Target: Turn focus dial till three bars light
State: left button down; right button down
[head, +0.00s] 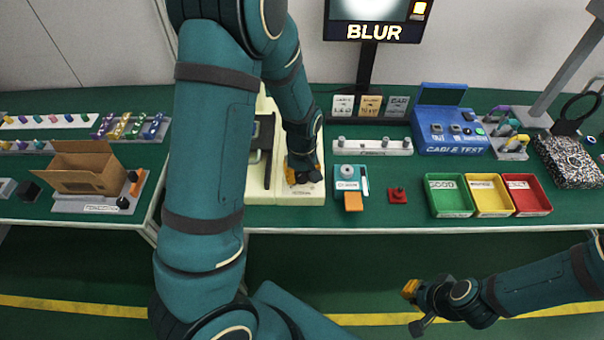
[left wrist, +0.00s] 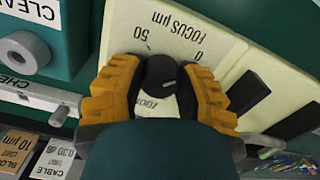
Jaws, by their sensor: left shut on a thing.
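The focus dial (left wrist: 162,72) is a black knob on a cream panel (left wrist: 120,30) marked "FOCUS µm", with 0 and 50 beside it. My left gripper (left wrist: 161,90) has its orange fingers on both sides of the dial, shut on it. In the head view my left gripper (head: 303,176) is at the front right of the cream instrument (head: 285,195) and hides the dial. The monitor (head: 372,32) reads "BLUR" with one orange lit block at its right; its top is cut off. My right gripper (head: 411,291) hangs in front of the table; its opening is unclear.
Right of the instrument are a teal CLEAN unit (head: 346,181), a red part (head: 397,195), green (head: 449,195), yellow (head: 490,195) and red (head: 527,194) trays, and a blue cable tester (head: 450,130). A cardboard box (head: 90,168) stands at the left.

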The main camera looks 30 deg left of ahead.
pick_arm(q)
jog(key=shift+m, duration=0.3)
jog(key=m, duration=0.4)
jog(key=shift+s+m+p, duration=0.1)
jog(key=shift+m+p, duration=0.2)
jog(key=shift+p, duration=0.05)
jog(key=m, duration=0.6)
jog(key=m+p, duration=0.1)
jog(key=m, duration=0.3)
jog(key=shift+m, duration=0.4)
jog(key=m+p, duration=0.1)
jog(key=m, duration=0.4)
jog(key=shift+p, duration=0.35)
jog(key=shift+m, duration=0.3)
jog(key=c, duration=0.6)
grip_release()
jog(key=shift+o, duration=0.2)
